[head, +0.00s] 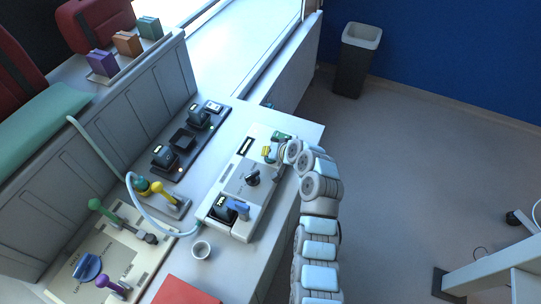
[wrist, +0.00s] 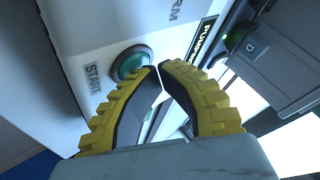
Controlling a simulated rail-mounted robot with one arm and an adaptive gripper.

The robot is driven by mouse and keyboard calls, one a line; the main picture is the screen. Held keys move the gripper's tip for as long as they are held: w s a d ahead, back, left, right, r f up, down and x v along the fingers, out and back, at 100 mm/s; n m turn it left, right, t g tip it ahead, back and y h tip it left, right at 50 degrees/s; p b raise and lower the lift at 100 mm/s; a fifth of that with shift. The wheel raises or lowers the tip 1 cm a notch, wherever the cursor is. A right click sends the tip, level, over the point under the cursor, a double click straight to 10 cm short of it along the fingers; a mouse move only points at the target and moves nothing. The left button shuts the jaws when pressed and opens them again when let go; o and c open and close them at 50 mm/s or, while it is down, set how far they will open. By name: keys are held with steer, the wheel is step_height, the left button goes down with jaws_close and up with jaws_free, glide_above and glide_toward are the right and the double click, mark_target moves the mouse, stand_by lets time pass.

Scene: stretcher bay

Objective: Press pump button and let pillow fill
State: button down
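The pump is a pale box (head: 237,186) on the bench in the head view. In the wrist view its round green button (wrist: 131,64) sits in a dark ring beside the word START. My gripper (head: 268,153) is at the pump's far end in the head view. In the wrist view its yellow-edged fingers (wrist: 159,67) have their tips together, empty, right beside the button's edge; I cannot tell whether they touch it. A teal pillow (head: 42,122) lies at the left, and a pale hose (head: 100,152) runs from it towards the pump. I cannot tell how full it is.
A dark charger strip (head: 181,142) stands behind the pump. A bin (head: 352,62) stands beyond, with open floor at the right.

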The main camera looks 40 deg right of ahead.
steer(key=shift+a+r+p, duration=0.1)
steer(key=shift+r+p, duration=0.4)
steer(key=shift+r, duration=0.6)
steer(key=shift+r, duration=0.1)
steer(key=shift+r+p, duration=1.1)
steer(key=shift+r, duration=1.4)
steer(key=shift+f, duration=0.1)
